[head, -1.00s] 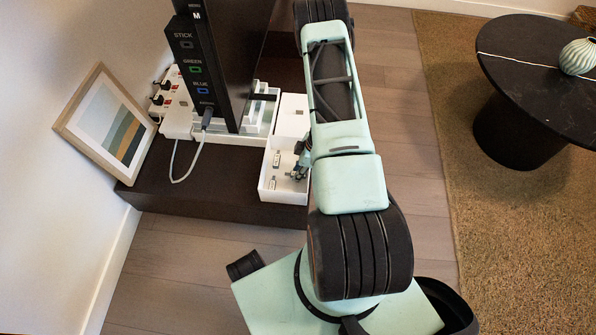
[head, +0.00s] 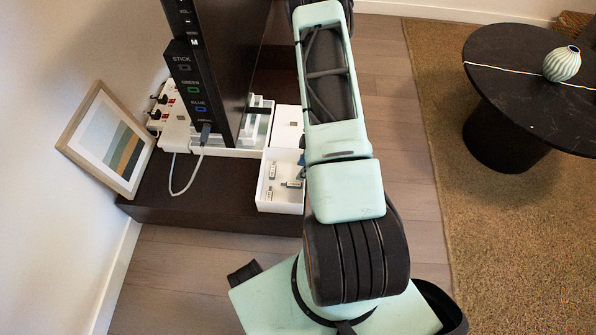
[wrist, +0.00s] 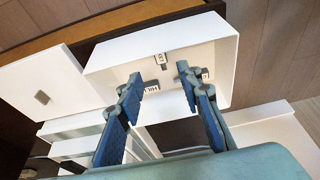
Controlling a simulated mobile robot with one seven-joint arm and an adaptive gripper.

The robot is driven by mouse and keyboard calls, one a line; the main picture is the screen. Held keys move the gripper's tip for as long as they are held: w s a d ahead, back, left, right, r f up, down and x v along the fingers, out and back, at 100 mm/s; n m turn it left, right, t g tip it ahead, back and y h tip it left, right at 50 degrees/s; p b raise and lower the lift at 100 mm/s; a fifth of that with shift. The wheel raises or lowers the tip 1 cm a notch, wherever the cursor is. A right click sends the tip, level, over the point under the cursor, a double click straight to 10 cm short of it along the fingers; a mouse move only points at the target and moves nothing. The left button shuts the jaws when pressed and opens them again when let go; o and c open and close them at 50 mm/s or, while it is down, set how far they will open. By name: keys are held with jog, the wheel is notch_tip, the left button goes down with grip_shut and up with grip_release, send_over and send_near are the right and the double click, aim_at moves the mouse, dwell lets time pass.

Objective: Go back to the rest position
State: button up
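My gripper (wrist: 158,80) is open and empty in the wrist view, its two blue fingers spread apart. It hangs over a white open box (wrist: 228,48), with gaps to its walls that I cannot judge exactly. Small stick-like pieces lie in the box, one marked piece (wrist: 151,88) showing between the fingers. The head view shows the same box (head: 279,207) on the dark low stand, with a few small sticks (head: 292,184) inside.
A black screen (head: 222,60) with labelled ports and a plugged-in cable (head: 192,178) stands left of my arm. A framed picture (head: 108,138) leans on the wall. A round black table (head: 500,95) with a vase (head: 562,64) stands right on the rug (head: 445,140). Bare floor lies between.

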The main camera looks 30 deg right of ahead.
jog(key=shift+s+d+r, duration=0.1)
jog(key=shift+d+r, duration=0.1)
jog(key=shift+r, duration=0.45)
